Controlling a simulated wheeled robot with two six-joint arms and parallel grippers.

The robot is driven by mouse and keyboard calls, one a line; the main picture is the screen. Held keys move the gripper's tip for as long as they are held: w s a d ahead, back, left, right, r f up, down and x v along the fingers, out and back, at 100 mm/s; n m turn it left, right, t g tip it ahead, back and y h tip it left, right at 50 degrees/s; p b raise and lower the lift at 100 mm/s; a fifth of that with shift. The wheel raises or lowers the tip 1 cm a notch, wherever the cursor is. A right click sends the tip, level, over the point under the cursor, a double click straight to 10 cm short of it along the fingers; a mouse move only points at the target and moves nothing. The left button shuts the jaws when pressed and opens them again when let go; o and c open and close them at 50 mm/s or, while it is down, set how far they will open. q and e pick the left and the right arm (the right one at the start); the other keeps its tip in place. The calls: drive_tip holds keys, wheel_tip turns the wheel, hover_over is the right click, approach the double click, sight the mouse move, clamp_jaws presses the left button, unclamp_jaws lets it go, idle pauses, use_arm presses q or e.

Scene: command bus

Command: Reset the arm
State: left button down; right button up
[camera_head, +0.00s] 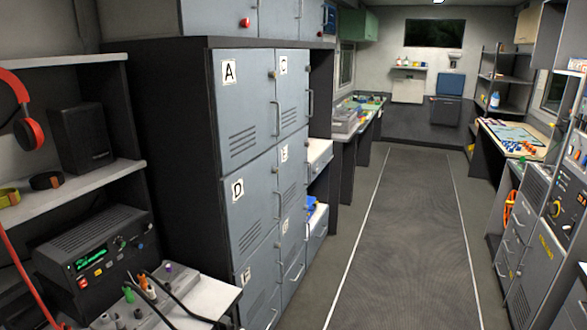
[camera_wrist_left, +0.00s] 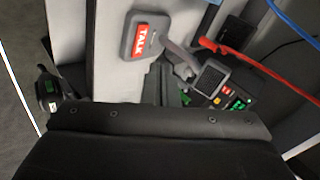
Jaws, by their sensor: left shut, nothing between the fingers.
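In the left wrist view my left gripper (camera_wrist_left: 162,84) shows as a dark body along the bottom with narrow dark fingers above it. It is shut and nothing is seen held in it. Just beyond it are a grey unit with a red TALK label (camera_wrist_left: 144,40) and a grey microphone (camera_wrist_left: 211,76) with a square grille. Whether the fingers touch anything there, I cannot tell. Neither gripper shows in the head view, and my right gripper is in no view.
A radio with a green display (camera_head: 95,255) stands below a shelf (camera_head: 75,198) at the left, near grey lockers (camera_head: 245,110). A red cable (camera_wrist_left: 260,68) and a blue cable (camera_wrist_left: 290,22) cross the left wrist view. The aisle floor (camera_head: 405,240) is clear.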

use_arm(q)
drive_tip(key=s+d+f+n+h, duration=0.2)
drive_tip(key=s+h, duration=0.1)
drive_tip(key=s, duration=0.9)
drive_tip(key=s+d+f+n+h, duration=0.1)
drive_tip(key=s+d+h, duration=0.15)
drive_tip(key=s, duration=0.85)
wheel_tip(320, 180, down, 26)
drive_tip(key=a+g+h, duration=0.1)
drive_tip(key=a+g, duration=0.1)
drive_tip(key=s+d+f+g, duration=0.1)
drive_tip(key=s+f, duration=1.4)
drive_tip(key=shift+s+d+f, duration=0.2)
drive_tip(key=shift+s, duration=0.1)
